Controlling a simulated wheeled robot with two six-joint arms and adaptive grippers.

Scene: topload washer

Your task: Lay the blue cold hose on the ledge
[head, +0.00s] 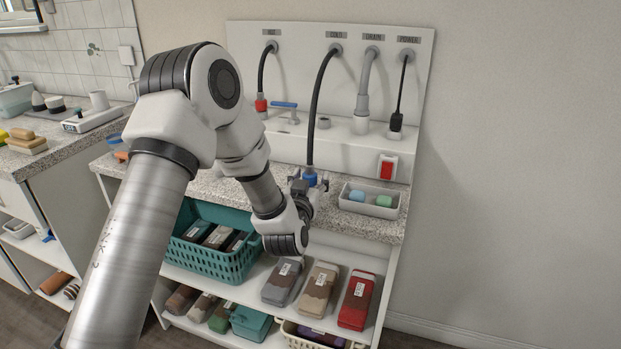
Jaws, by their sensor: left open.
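The cold hose (321,90) is black and hangs from the wall panel's COLD port in a curve. Its blue end (310,179) hangs low, in front of the white ledge (345,146) and just above the speckled counter. My left gripper (309,184) is open, with its fingers at the blue end. The gripper hides part of that end, and I cannot tell whether the fingers touch it. My right gripper is out of view.
On the ledge are a red-ended hose (261,104), a blue-handled valve (285,105), a grey drain hose (362,101) and a black power plug (396,123). A red switch (387,167) sits on its front. A white tray (347,204) stands right of the gripper.

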